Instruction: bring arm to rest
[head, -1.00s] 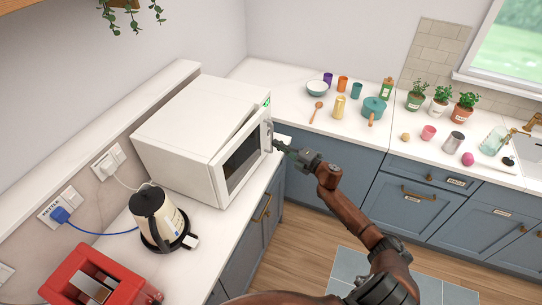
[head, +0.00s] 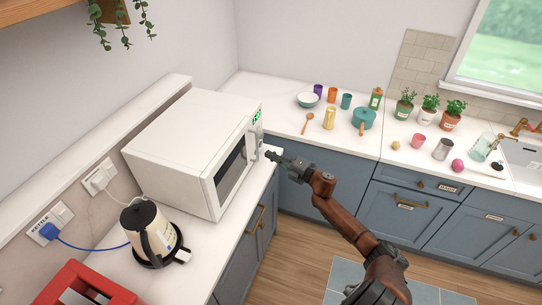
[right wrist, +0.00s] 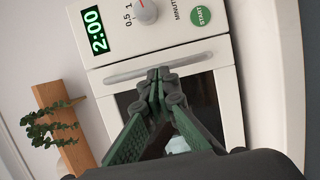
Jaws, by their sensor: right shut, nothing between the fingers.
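My right gripper (head: 270,156) is shut and empty, just in front of the microwave's handle side. In the right wrist view its closed fingertips (right wrist: 158,74) overlap the grey door handle (right wrist: 125,74); I cannot tell if they touch it. The white microwave (head: 185,140) stands on the left counter and its door (head: 232,170) looks shut. Its display (right wrist: 95,30) reads 2:00, beside a knob and a green START button (right wrist: 201,16). My left gripper is not in view.
A kettle (head: 148,232) and red toaster (head: 85,285) stand on the near left counter. A bowl (head: 308,100), cups, a teal pot (head: 363,118) and potted plants stand on the back counter. The floor (head: 300,245) right of the left cabinets is open.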

